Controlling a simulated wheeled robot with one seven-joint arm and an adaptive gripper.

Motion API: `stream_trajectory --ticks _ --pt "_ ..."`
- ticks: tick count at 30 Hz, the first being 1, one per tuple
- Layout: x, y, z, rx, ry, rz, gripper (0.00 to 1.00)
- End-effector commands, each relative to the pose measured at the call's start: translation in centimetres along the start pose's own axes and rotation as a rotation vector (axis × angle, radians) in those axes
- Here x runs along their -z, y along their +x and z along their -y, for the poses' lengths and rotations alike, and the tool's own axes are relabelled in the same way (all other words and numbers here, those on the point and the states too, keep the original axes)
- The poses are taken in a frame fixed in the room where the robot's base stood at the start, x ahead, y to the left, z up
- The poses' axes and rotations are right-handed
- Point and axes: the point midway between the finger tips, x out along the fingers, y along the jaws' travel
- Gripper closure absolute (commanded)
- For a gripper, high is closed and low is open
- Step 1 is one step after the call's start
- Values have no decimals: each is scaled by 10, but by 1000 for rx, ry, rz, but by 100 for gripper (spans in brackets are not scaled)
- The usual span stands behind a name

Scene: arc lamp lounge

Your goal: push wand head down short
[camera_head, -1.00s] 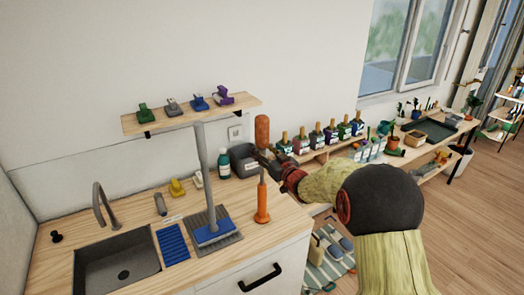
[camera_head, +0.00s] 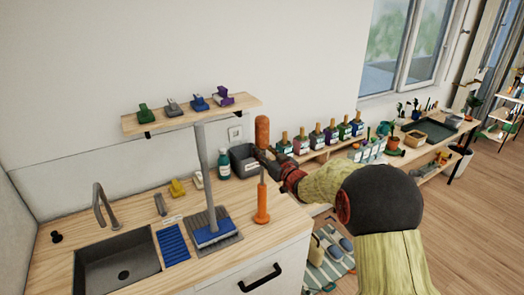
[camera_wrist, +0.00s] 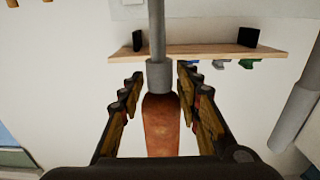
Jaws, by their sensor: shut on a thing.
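The wand stands upright at the front right of the wooden counter. Its orange-brown handle (camera_head: 262,131) is on top, with a thin shaft below. An orange lower end (camera_head: 262,211) is at the counter near its front edge; whether it touches is hard to tell. My gripper (camera_head: 261,156) is shut on the wand around the lower part of the handle. In the wrist view, which looks upside down, the handle (camera_wrist: 160,125) lies between my two fingers. A grey collar and shaft (camera_wrist: 157,45) run from it towards the top of the picture.
A grey pole (camera_head: 203,160) with a blue pad (camera_head: 213,234) stands on a grey mat left of the wand. A sink (camera_head: 115,265) is further left. A green bottle (camera_head: 223,165) and dark bin (camera_head: 245,158) stand behind. A wall shelf (camera_head: 190,115) hangs above.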

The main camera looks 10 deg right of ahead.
Motion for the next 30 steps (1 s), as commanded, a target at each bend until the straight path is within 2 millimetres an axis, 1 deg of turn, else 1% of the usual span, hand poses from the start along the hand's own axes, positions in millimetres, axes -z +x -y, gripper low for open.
stream_trajectory --ticks 8,11,13,17,27,30 --pt "0 0 0 0 0 -1 100" --pt "-5 0 0 0 0 0 100" --pt "-13 0 0 0 1 1 100" --pt "-36 0 0 0 2 2 100" --pt "-114 0 0 0 3 6 100" --pt "-133 0 0 0 3 5 100"
